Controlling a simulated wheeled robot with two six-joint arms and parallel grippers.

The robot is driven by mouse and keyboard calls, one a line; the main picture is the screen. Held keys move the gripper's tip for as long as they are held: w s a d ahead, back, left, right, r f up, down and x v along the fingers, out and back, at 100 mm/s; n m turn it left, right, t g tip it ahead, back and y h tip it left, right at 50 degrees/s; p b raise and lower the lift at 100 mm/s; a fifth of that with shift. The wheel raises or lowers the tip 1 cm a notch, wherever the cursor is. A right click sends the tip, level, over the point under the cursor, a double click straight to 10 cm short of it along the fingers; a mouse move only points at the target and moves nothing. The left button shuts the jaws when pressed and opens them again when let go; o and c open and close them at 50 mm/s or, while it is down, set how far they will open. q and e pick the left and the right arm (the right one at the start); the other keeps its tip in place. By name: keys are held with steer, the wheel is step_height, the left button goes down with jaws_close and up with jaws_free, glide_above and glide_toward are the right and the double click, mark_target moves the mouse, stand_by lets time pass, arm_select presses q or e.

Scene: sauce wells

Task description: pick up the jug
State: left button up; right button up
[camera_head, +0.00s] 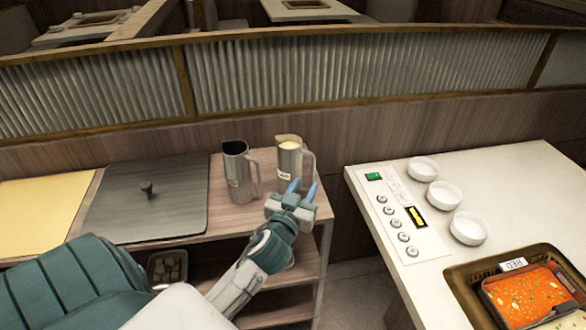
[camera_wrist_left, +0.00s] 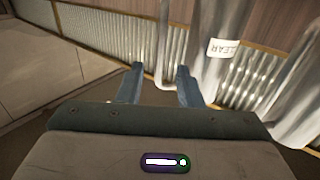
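Two metal jugs stand side by side on the wooden side counter in the head view. The left jug (camera_head: 238,180) looks dark inside; the right jug (camera_head: 289,160) has a pale filling near its rim. Both have handles on their right sides. My left gripper (camera_head: 301,189) is open, its blue fingertips just in front of the right jug's handle side. My right gripper is out of view.
A dark flat lid (camera_head: 150,195) with a knob lies left of the jugs, beside a yellow board (camera_head: 40,212). The white table (camera_head: 400,285) holds several white bowls, a button panel (camera_head: 400,212) and a red-sauce pan (camera_head: 525,300). A ribbed partition rises behind.

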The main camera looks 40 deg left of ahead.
mark_target(312, 173)
arm_select(q)
steer(key=shift+x, duration=1.05)
steer(key=shift+w+p, duration=0.25)
steer(key=shift+p, duration=0.1)
steer(key=p+x, duration=0.2)
steer(key=x, duration=0.2)
steer(key=shift+w, duration=0.1)
steer(key=shift+w+a+f, duration=0.15)
steer(key=shift+w, duration=0.1)
steer(key=shift+s, duration=0.1)
steer(key=shift+c, duration=0.4)
jaws_close()
